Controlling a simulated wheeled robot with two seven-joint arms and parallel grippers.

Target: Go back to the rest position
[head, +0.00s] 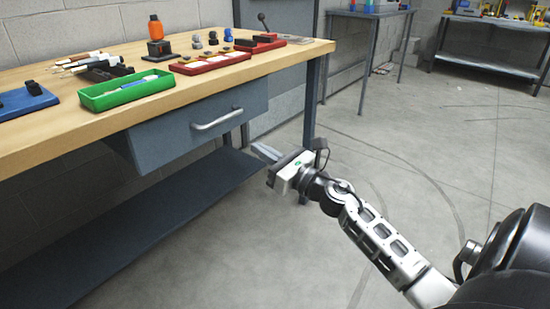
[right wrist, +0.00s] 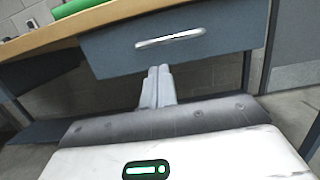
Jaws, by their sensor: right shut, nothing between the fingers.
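My right gripper (head: 264,152) is shut and empty in the head view. My left gripper is not in view.
On the bench stand a green tray (head: 125,100), red trays (head: 210,64), a blue holder (head: 25,101) and an orange-topped item (head: 155,28). A dark lower shelf (head: 140,225) and a bench leg (head: 310,100) are near my gripper. Open floor (head: 420,150) lies to the right.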

